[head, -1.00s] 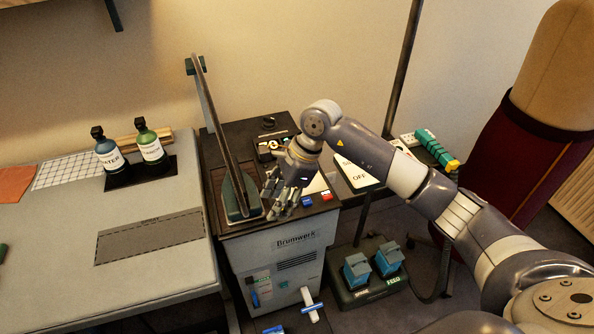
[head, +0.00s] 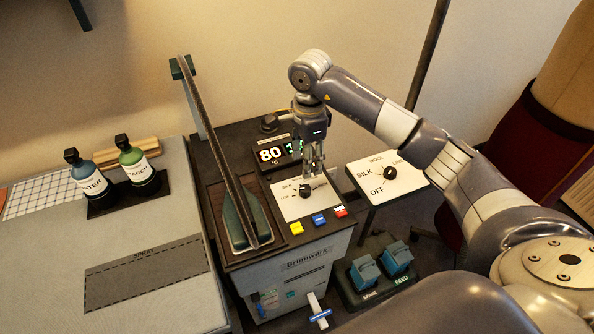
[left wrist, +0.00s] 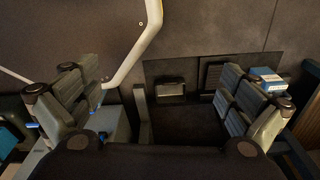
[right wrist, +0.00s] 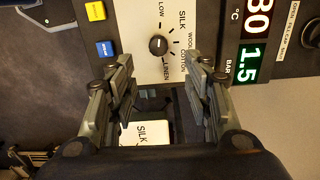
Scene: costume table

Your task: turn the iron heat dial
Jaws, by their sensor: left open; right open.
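The black heat dial (head: 305,190) sits on a white panel of the steam station, and also shows in the right wrist view (right wrist: 158,45). Around it are the words LOW, SILK, WOOL, COTTON and LINEN. My right gripper (head: 314,172) points down just above the dial, its fingertips close to it. In the right wrist view the right gripper (right wrist: 162,72) is open, and the dial lies just beyond the gap between the fingers, apparently not gripped. My left gripper (left wrist: 155,85) is open and empty in its wrist view, away from the dial.
A second black dial (head: 390,173) sits on a white plate marked OFF and SILK at right. A display (head: 272,155) reads 80 °C. Yellow (head: 296,228), blue (head: 319,220) and red (head: 341,211) buttons line the front.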

